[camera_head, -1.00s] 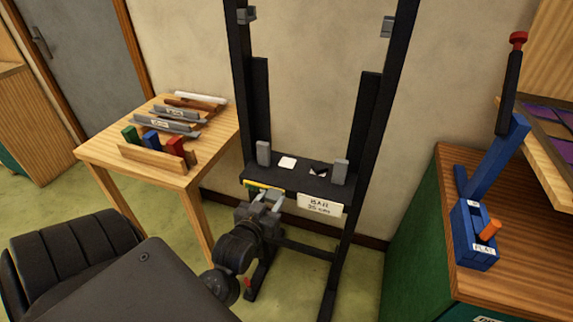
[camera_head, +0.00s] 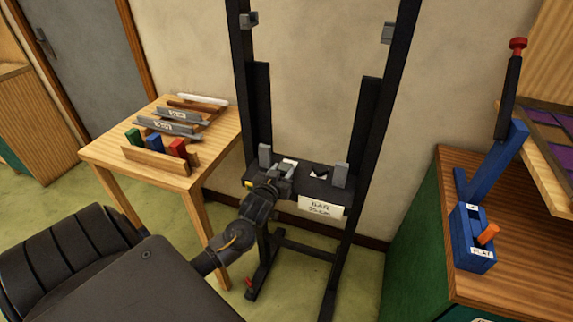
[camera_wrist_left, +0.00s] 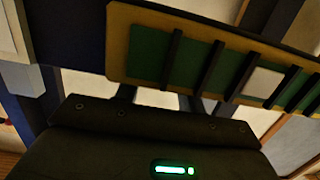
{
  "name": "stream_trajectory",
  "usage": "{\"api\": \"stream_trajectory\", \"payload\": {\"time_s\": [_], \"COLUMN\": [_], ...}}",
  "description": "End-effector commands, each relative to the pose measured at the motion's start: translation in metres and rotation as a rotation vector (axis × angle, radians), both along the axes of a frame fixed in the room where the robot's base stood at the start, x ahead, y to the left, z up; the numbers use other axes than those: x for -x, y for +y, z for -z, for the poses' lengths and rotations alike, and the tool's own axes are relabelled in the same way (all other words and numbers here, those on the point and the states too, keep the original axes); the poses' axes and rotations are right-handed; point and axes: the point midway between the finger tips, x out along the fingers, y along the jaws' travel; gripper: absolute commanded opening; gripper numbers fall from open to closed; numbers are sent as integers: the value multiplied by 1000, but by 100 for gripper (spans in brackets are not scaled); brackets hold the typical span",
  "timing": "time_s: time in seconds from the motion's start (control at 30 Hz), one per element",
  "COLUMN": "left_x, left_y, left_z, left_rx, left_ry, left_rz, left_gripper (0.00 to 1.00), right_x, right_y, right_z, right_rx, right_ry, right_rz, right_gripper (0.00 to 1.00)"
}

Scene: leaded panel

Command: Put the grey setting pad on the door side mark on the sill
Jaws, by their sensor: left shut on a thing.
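The black sill (camera_head: 310,188) spans the lower part of a tall black frame. A pale mark (camera_head: 290,161) on its left part, the door side, is partly hidden behind my left gripper (camera_head: 282,170). A second mark (camera_head: 318,173), white with a dark patch, lies to its right. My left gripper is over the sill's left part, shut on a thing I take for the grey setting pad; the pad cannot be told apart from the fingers. In the left wrist view, a yellow-edged green strip with dark bars (camera_wrist_left: 205,68) crosses beyond the fingers. My right gripper is not in view.
Grey upright blocks stand near the sill's left (camera_head: 265,155) and right (camera_head: 340,174) ends, the left one close to my gripper. A white label (camera_head: 320,206) hangs at the sill's front. A wooden table (camera_head: 160,170) with tools is left; a green-sided bench (camera_head: 400,270) is right.

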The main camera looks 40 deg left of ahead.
Motion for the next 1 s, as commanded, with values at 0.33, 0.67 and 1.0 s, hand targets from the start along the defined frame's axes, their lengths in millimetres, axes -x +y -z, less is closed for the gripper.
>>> {"api": "stream_trajectory", "payload": {"time_s": [0.33,0.67,1.0], "left_x": [-29,-39,-39], "left_y": [10,13,13], "left_z": [-2,6,9], "left_rx": [-3,0,0], "left_ry": [-1,0,1], "left_rz": [-1,1,0], "left_gripper": [17,17,55], "right_x": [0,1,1], "right_y": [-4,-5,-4], "right_z": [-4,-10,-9], "right_rx": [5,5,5], "right_ry": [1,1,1], "right_rz": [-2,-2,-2], "right_gripper": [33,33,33]}}
